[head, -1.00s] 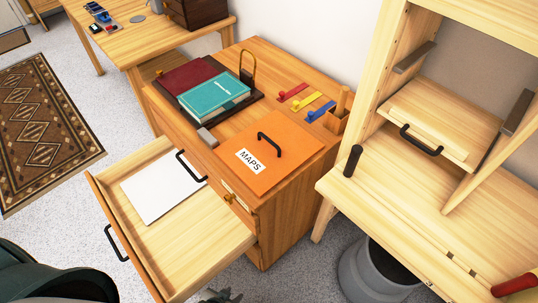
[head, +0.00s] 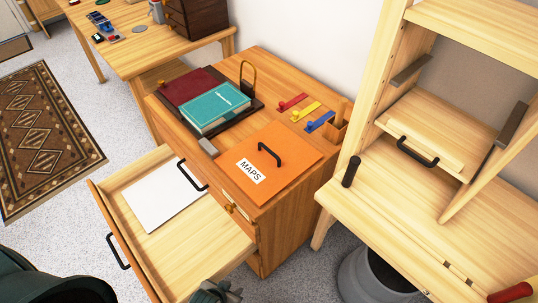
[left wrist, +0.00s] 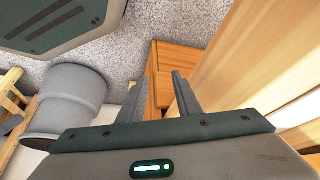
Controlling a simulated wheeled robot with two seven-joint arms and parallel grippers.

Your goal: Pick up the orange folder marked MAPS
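The orange folder marked MAPS (head: 283,160) lies flat on the front right part of the wooden cabinet top (head: 225,155). It has a black handle (head: 269,153) on its upper face and a white label toward its front left. My left gripper (head: 222,292) shows only in part at the bottom edge of the head view, in front of the cabinet and lower than the folder. In the left wrist view its two fingers (left wrist: 155,95) stand apart with nothing between them. The folder cannot be made out in that view. My right gripper is in neither view.
An open drawer (head: 195,245) holding a white handled folder (head: 165,195) juts from the cabinet. Teal (head: 215,107) and maroon (head: 185,88) books lie behind the orange folder. A pale wooden desk (head: 400,220) stands right; a grey bin (left wrist: 65,103) sits below it.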

